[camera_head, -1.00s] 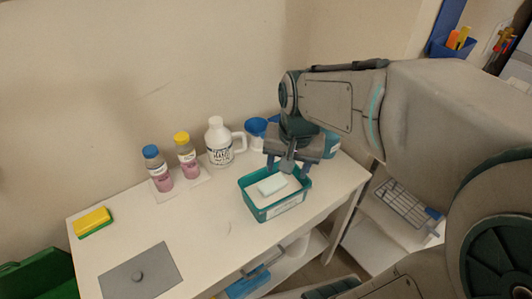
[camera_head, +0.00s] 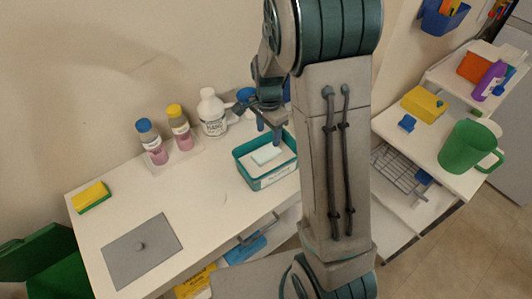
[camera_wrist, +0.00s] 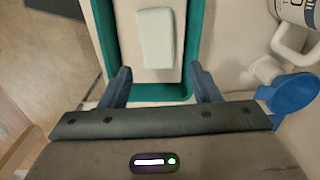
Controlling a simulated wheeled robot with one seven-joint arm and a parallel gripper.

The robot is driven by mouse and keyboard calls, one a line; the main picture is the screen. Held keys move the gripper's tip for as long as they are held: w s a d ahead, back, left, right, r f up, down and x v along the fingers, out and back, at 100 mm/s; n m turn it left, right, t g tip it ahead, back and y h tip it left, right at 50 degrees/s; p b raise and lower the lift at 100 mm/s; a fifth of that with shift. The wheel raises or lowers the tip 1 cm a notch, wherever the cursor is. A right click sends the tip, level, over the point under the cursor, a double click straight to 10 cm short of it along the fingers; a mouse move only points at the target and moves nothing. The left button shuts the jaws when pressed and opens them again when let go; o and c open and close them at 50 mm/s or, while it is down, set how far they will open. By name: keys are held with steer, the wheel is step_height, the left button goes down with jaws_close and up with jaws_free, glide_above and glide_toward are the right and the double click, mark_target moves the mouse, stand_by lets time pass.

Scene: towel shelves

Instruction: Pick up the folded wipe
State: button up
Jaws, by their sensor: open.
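The folded wipe (camera_head: 266,155) is a pale, flat rectangle lying in a teal tray (camera_head: 266,182) on the white table. In the wrist view the wipe (camera_wrist: 156,38) lies on the white bottom of the tray (camera_wrist: 160,91), ahead of the fingers. My gripper (camera_head: 268,134) is above the back part of the tray in the head view. In the wrist view its two fingers (camera_wrist: 160,84) are spread apart near the tray's near end, with nothing between them. The wipe is apart from both fingers.
A white jug (camera_head: 212,112) and two pink bottles with blue (camera_head: 152,142) and yellow (camera_head: 180,127) caps stand left of the tray. A blue lid (camera_wrist: 294,93) is close to my right finger. A sponge (camera_head: 92,197) and grey plate (camera_head: 142,251) lie farther left.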

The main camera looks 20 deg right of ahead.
mark_target(269, 151)
steer(key=shift+s+d+f+p, duration=0.1)
steer(key=shift+f+p, duration=0.25)
steer(key=shift+f, duration=1.55)
steer(key=shift+s+f+p, duration=0.1)
steer(key=shift+f+p, duration=0.2)
steer(key=shift+f, duration=1.55)
steer(key=c, duration=0.8)
steer(key=shift+r, duration=0.15)
steer(key=shift+w+r, duration=0.1)
steer(key=shift+r, duration=0.4)
step_height(269, 151, up, 2)
steer(key=shift+r+b, duration=0.2)
steer(key=shift+b, duration=0.25)
steer(key=s+d+r+b, duration=0.2)
steer(key=s+d+r, duration=0.3)
steer(key=d, duration=0.5)
step_height(269, 151, up, 2)
steer(key=shift+s+d+r, duration=0.2)
steer(key=shift+s, duration=0.1)
